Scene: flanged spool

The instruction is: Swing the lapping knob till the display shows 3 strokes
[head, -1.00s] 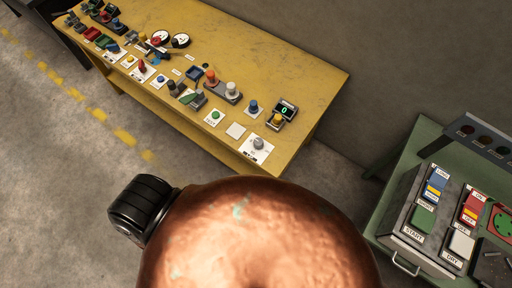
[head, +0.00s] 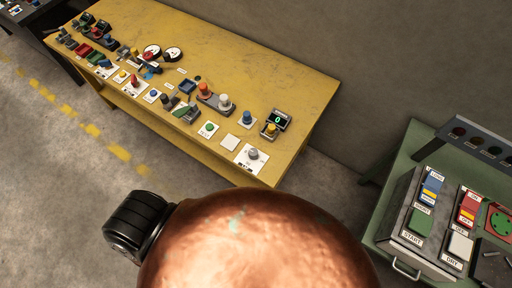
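A small black display box (head: 277,120) near the right end of the yellow bench shows a green 0. A yellow knob or button (head: 271,128) sits at the front of that box. A grey knob (head: 253,154) stands on a white plate at the bench's front right corner. Its lettering is too small to read, so I cannot tell which one is the lapping knob. Neither of my grippers is in view.
The yellow bench (head: 230,55) carries many other buttons, levers and two round gauges (head: 172,54). A green bench (head: 405,160) with a labelled button box (head: 430,225) stands at the right. Floor (head: 50,190) is clear at the left.

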